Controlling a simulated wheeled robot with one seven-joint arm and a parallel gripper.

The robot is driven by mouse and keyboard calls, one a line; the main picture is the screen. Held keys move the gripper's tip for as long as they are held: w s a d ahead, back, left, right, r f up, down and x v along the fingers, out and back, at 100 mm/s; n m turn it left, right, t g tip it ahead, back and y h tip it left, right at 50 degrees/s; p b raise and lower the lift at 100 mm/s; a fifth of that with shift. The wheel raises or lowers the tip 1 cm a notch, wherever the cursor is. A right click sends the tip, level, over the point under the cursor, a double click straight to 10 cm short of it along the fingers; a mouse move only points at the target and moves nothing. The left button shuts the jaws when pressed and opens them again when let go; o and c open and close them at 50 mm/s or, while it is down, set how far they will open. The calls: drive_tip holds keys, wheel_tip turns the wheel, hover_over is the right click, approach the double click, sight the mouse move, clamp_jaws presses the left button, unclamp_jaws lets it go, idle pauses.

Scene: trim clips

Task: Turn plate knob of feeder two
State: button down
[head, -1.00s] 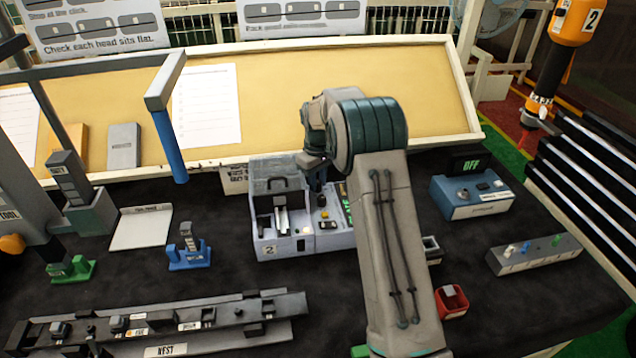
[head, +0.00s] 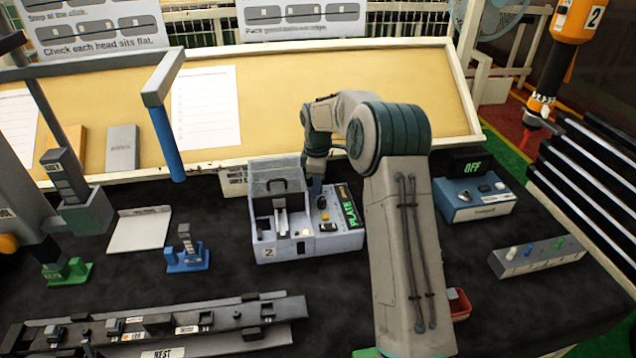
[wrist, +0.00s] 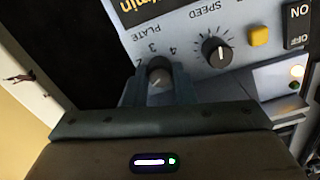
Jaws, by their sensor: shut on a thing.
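Feeder two (head: 283,249) is a pale grey-blue box with a "2" label, standing on the dark bench in the middle of the head view. Its plate knob (wrist: 159,70) is dark and round, beside the word PLATE and scale numbers including 3 and 4. My gripper (wrist: 157,84) is shut on this knob, with one finger on each side. In the head view my gripper (head: 316,185) points down at the right half of the feeder, and the knob itself is hidden there.
The speed knob (wrist: 216,51), a yellow button (wrist: 260,36) and an ON/OFF switch (wrist: 298,25) sit close beside the plate knob. A blue box reading OFF (head: 480,208) stands to the right. A blue post (head: 168,145) hangs to the left.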

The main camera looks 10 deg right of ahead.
idle(0.4)
drive_tip(key=c, duration=1.5)
unclamp_jaws()
wheel_tip(320, 180, up, 14)
drive_tip(key=b, duration=0.1)
drive_tip(key=shift+s, duration=0.15)
